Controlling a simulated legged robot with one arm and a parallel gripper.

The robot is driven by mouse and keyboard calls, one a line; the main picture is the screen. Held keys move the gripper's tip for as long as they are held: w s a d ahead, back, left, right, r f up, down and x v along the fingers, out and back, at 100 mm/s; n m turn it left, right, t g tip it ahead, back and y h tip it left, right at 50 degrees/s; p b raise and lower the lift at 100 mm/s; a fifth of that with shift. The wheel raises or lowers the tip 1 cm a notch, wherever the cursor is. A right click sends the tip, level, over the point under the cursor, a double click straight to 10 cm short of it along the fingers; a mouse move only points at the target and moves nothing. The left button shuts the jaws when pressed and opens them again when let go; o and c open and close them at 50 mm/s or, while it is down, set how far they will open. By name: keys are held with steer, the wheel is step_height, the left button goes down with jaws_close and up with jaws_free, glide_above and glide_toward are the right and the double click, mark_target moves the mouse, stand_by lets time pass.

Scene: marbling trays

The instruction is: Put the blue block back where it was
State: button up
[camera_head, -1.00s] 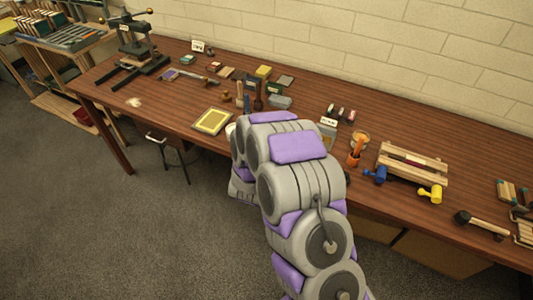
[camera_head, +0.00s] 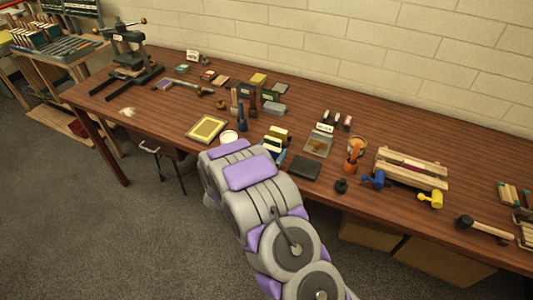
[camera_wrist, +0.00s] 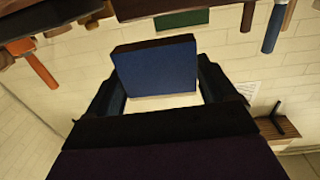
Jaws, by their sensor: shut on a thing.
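The blue block (camera_wrist: 158,72) shows in the wrist view, with a broad blue face and a darker edge along its top. My gripper (camera_wrist: 160,80) has one dark finger on each side of the block and is shut on it. In the head view my arm reaches up to the front edge of the wooden table (camera_head: 385,225), left of its middle. My gripper is mostly hidden there behind the arm, so the block cannot be made out clearly. The place where the block stood before cannot be told from these frames.
A dark flat slab (camera_head: 304,167) lies to the right. Pale blocks (camera_head: 278,132) stand just behind.

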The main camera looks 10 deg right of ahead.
mark_target(266, 145)
steer(key=w, duration=0.2)
steer(key=w+a, duration=0.1)
steer(key=w, duration=0.1)
steer(key=shift+f+b, duration=0.2)
steer(key=shift+b, duration=0.1)
step_height(266, 145, down, 4)
steer(key=shift+w+r+b, duration=0.1)
steer(key=shift+r+b, duration=0.05)
steer(key=shift+b, duration=0.65)
steer(key=shift+r, duration=0.1)
steer(key=o, duration=1)
